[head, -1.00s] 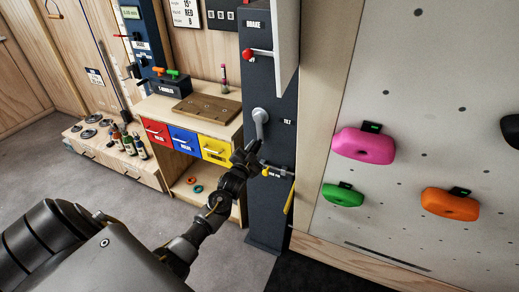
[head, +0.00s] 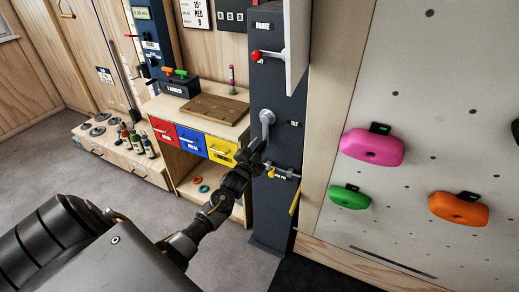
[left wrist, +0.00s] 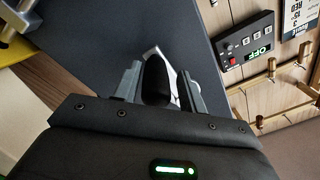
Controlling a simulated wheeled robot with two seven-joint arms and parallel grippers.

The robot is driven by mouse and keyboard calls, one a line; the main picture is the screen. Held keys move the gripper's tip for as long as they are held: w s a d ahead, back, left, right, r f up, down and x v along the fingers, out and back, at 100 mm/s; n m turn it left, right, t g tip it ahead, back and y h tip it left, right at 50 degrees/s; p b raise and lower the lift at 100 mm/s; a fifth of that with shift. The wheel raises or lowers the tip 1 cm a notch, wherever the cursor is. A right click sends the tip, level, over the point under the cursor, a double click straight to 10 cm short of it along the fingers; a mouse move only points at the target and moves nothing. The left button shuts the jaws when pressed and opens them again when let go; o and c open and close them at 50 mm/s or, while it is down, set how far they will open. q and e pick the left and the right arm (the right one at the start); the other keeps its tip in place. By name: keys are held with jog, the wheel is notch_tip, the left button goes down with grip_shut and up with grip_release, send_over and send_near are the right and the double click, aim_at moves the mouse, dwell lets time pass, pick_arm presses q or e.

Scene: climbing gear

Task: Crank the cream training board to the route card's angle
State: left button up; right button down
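The cream training board (head: 405,120) fills the right of the head view, with pink, green and orange holds. A dark post beside it carries a grey tilt crank (head: 267,118) next to a "TILT" label. The route card (head: 195,13) on the back wall reads 15°, RED, 8. My left gripper (head: 252,155) is at the crank's lower end. In the left wrist view its two fingers (left wrist: 158,88) stand on either side of the black crank knob (left wrist: 156,78), and a gap shows at the right finger. The metal crank arm shows partly behind the knob. My right gripper is out of view.
A red-knobbed brake lever (head: 256,56) is above the crank, and a yellow-ended pin (head: 280,173) is below it. A drawer cabinet (head: 232,128) stands close on the left. The grey floor (head: 50,170) at left is clear.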

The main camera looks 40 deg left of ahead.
pick_arm(q)
jog(key=shift+o, duration=0.5)
jog(key=shift+f, duration=0.1)
jog(key=shift+s+d, duration=0.1)
jog(key=shift+s+f, duration=0.15)
jog(key=shift+s, duration=0.1)
jog(key=s+d+b, duration=0.2)
jog(key=s, duration=0.8)
